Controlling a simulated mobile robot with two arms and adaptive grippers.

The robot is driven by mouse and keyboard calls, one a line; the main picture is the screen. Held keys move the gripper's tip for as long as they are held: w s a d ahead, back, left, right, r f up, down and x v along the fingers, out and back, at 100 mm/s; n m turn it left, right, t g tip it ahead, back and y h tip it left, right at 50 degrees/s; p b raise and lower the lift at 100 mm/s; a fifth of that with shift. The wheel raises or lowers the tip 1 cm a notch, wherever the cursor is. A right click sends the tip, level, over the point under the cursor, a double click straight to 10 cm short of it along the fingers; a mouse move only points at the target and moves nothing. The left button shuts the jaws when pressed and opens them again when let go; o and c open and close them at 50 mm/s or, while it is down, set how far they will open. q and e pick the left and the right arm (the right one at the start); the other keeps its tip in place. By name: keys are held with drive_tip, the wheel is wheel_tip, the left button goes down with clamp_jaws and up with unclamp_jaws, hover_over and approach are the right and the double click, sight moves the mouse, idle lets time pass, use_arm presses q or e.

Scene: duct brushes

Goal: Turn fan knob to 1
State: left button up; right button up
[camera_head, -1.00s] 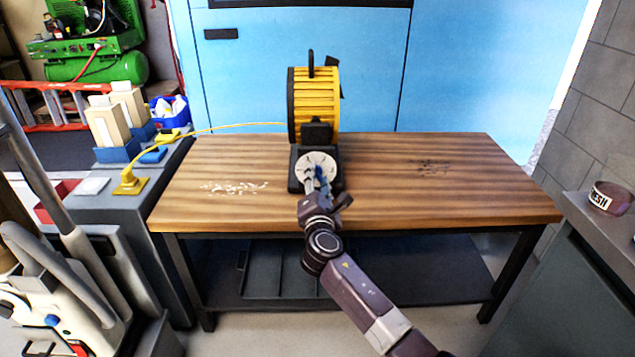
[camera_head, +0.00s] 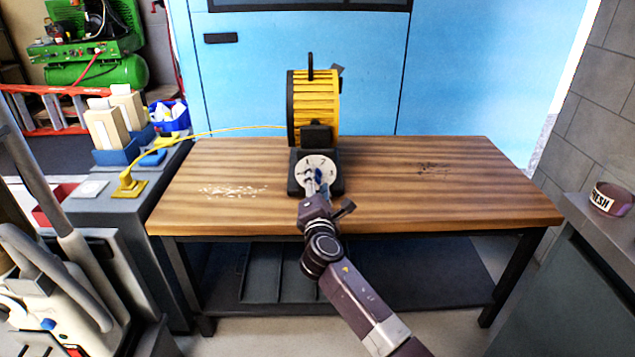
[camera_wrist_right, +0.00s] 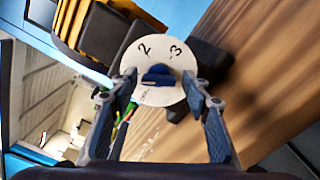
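A yellow and black fan (camera_head: 314,100) stands on the wooden workbench. Its round white dial (camera_head: 308,163) faces me on the black base, with a blue knob (camera_head: 320,174) at its middle. In the right wrist view the dial (camera_wrist_right: 130,50) shows the numbers 2 and 3 above the blue knob (camera_wrist_right: 158,75). My right gripper (camera_wrist_right: 160,85) is open, with one finger on each side of the knob and visible gaps. In the head view this gripper (camera_head: 315,186) is in front of the dial and covers its lower part. My left gripper is out of view.
The workbench (camera_head: 420,205) is clear on both sides except for white bits (camera_head: 232,190) at left and dark bits (camera_head: 434,168) at right. A yellow cord (camera_head: 230,128) runs from the fan to the grey side cabinet. A tape roll (camera_head: 611,198) lies far right.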

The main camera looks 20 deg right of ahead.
drive_tip(key=shift+o, duration=0.4)
drive_tip(key=v, duration=1.2)
